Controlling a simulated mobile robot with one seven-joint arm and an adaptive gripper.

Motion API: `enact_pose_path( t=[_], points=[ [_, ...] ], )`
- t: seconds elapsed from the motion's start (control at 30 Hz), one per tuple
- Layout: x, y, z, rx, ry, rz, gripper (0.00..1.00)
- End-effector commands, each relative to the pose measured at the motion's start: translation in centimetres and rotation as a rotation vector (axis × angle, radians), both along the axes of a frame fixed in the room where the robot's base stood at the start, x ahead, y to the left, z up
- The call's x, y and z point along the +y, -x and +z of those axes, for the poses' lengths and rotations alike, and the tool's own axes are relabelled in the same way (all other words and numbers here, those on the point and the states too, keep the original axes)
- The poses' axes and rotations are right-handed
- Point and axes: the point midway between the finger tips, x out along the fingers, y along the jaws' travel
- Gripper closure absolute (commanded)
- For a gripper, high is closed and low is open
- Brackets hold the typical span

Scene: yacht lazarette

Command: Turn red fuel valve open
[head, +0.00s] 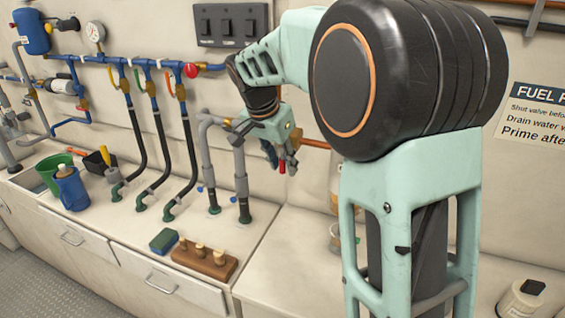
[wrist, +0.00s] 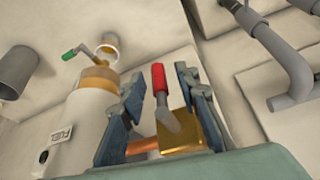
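The fuel valve has a red lever handle (wrist: 160,78) on a grey metal stem and a brass body (wrist: 184,141) with a copper pipe at its left. My gripper (wrist: 159,82) is open, with one finger on each side of the handle. I see gaps between the handle and both fingers, and the handle points up in the wrist view. In the head view the red handle (head: 282,166) shows small at my gripper (head: 281,155), in front of the wall. My fingers and arm hide most of the valve body there.
A pale cylinder with a brass top and green lever (wrist: 85,115) stands left of the valve in the wrist view. Grey pipes (head: 240,168) rise close to my gripper's left. A blue manifold (head: 140,63) with a red round knob (head: 191,70) runs along the wall. A wooden block (head: 204,260) lies on the counter.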

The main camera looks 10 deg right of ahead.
Motion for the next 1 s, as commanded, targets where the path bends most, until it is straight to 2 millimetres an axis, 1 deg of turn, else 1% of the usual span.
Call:
enact_pose_path(
  t=[0.17,0.43,1.0],
  points=[
    [-0.02,0.01,-0.02,0.001,0.001,0.000,0.71],
    [-0.02,0.01,-0.01,0.001,0.001,0.000,0.99],
    [-0.17,0.05,0.03,0.016,0.022,0.001,1.00]
  ],
)
